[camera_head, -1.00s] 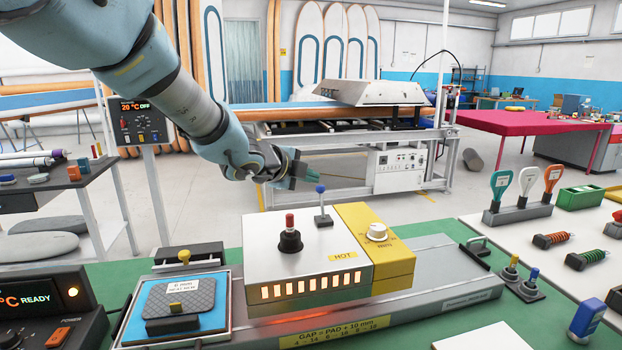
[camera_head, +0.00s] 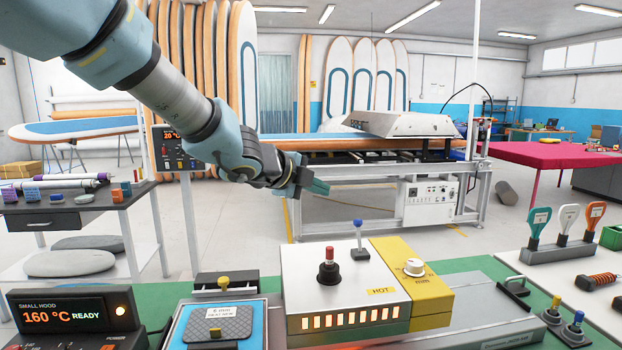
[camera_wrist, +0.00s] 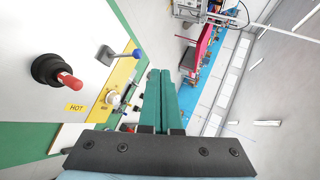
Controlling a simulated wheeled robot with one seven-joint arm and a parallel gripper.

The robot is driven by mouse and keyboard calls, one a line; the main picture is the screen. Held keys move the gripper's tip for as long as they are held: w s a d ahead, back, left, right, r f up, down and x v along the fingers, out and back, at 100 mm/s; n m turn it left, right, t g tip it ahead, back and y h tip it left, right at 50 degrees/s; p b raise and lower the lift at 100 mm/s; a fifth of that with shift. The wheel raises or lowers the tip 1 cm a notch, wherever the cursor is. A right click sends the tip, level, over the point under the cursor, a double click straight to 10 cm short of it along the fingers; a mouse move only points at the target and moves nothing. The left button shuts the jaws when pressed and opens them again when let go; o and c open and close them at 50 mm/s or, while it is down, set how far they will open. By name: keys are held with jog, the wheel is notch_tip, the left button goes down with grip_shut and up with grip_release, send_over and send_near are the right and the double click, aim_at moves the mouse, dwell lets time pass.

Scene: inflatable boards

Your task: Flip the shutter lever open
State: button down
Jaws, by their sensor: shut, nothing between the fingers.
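A small hood unit (camera_head: 345,285) with a cream top and a row of glowing slots stands on the bench. A blue-tipped lever (camera_head: 358,240) stands upright at its back edge, and a red-tipped knob (camera_head: 329,262) on a black base sits on its top. Which one is the shutter lever is not labelled. In the wrist view the blue-tipped lever (camera_wrist: 122,55) is left of my green fingers and the red-tipped knob (camera_wrist: 58,75) is further left. My gripper (camera_head: 318,187) is shut and empty, above and left of the blue-tipped lever, apart from it.
A yellow block with a white dial (camera_head: 413,268) adjoins the hood's right side. A blue pad tray (camera_head: 215,320) lies to its left, near the control box (camera_head: 75,312) reading 160 °C READY. A pink table (camera_head: 545,153) stands far behind. Air around my gripper is free.

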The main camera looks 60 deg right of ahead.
jog(key=shift+w+a+r, duration=0.35)
jog(key=shift+r, duration=0.2)
jog(key=shift+w+a+r, duration=0.3)
jog(key=shift+a+r, duration=0.05)
jog(key=shift+r, duration=0.15)
